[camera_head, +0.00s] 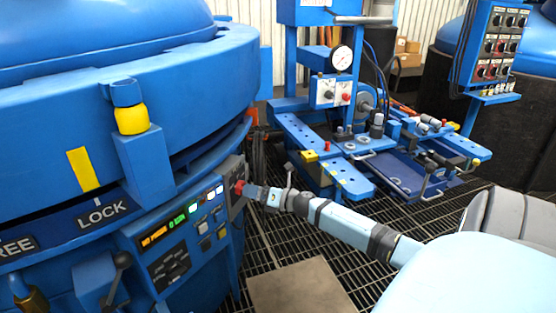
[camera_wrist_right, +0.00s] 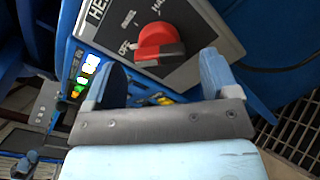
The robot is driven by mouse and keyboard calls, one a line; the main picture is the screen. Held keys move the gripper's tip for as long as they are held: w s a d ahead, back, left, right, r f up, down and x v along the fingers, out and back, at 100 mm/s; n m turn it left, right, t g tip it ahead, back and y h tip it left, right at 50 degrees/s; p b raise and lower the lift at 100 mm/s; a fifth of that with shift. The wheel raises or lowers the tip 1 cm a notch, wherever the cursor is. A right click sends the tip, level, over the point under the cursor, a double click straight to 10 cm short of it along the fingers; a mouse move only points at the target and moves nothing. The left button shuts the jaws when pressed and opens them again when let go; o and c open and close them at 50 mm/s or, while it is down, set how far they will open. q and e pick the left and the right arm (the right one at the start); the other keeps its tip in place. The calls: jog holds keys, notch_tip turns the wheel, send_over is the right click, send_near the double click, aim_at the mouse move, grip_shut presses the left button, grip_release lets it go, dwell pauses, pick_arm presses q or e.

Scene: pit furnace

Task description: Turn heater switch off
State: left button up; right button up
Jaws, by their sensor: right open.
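The heater switch is a red rotary knob (camera_wrist_right: 158,40) on a grey plate (camera_wrist_right: 205,35) in the right wrist view. The plate carries a partly cut-off "HE" label, an "OFF" mark left of the knob and another mark above it. I cannot tell for sure which mark the knob points to. My right gripper (camera_wrist_right: 162,72) is open, its two blue fingers on either side of the knob's lower side; contact is not clear. In the head view the red knob (camera_head: 239,187) sits at the panel's right end, with my right gripper (camera_head: 252,192) just right of it. My left gripper is not in view.
The blue furnace (camera_head: 190,80) fills the left, with a lit control panel (camera_head: 180,235) and a lever (camera_head: 118,275). A blue workbench (camera_head: 325,170) stands behind my right arm. Another switch box (camera_head: 497,45) hangs at the upper right. Floor grating lies below.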

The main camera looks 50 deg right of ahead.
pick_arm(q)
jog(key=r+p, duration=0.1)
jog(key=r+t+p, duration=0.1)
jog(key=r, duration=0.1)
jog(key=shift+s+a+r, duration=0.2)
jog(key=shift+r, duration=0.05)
pick_arm(e)
jog(key=v, duration=1.1)
jog(key=shift+s, duration=0.25)
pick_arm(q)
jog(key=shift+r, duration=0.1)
pick_arm(e)
jog(key=shift+d, duration=0.1)
